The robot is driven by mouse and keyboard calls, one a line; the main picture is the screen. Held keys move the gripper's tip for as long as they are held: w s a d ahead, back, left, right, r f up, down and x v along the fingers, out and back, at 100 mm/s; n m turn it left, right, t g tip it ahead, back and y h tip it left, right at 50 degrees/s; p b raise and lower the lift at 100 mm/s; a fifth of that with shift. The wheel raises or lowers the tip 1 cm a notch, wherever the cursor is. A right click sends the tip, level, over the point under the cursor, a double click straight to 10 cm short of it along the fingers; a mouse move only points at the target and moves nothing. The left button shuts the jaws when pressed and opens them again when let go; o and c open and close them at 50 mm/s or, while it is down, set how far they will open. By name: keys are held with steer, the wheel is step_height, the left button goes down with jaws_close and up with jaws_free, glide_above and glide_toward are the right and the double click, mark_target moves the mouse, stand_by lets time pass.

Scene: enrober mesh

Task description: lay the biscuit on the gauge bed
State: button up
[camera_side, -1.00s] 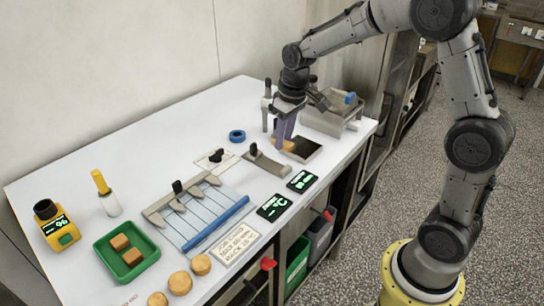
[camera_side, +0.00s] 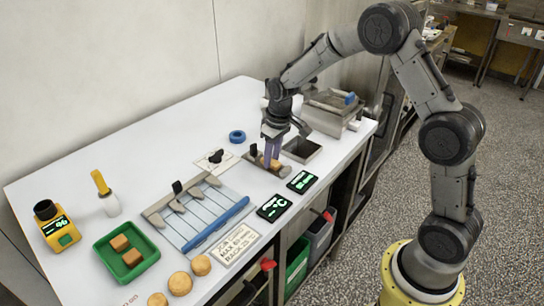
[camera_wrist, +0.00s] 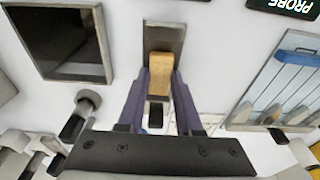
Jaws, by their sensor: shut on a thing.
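The tan biscuit (camera_side: 276,164) is between the fingers of my gripper (camera_side: 271,156), which is shut on it. In the wrist view the biscuit (camera_wrist: 158,68) shows between my fingertips (camera_wrist: 159,78), its long side along the narrow grey plate. This grey metal plate (camera_side: 285,171), which looks like the gauge bed, lies under my gripper; its bare end also shows in the wrist view (camera_wrist: 164,36). The biscuit is over the plate, low; I cannot tell whether it touches. A black knob (camera_side: 253,150) stands at the plate's far end, partly hidden by my fingers.
A dark square tray (camera_side: 302,150) lies just right of the plate. A metal bin (camera_side: 325,118) stands behind it. Two displays (camera_side: 302,182) lie in front. A white card with a black knob (camera_side: 214,160) and a blue-barred rack (camera_side: 217,224) are to the left.

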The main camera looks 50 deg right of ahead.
mark_target(276, 163)
steer(key=o, duration=1)
steer(key=shift+f, duration=0.15)
step_height(276, 163, up, 11)
steer(key=s, duration=0.2)
steer(key=s+a+r+t, duration=0.1)
steer(key=s+a+r, duration=0.2)
steer(key=s+r, duration=0.45)
steer(key=s+a+t, duration=0.1)
steer(key=s, duration=0.5)
steer(key=s+a+t, duration=0.1)
steer(key=s, duration=0.6)
steer(key=s+a+f, duration=0.1)
steer(key=s, duration=0.6)
steer(key=shift+s+a+t, duration=0.15)
steer(key=shift+a+t, duration=0.1)
steer(key=shift+t, duration=0.15)
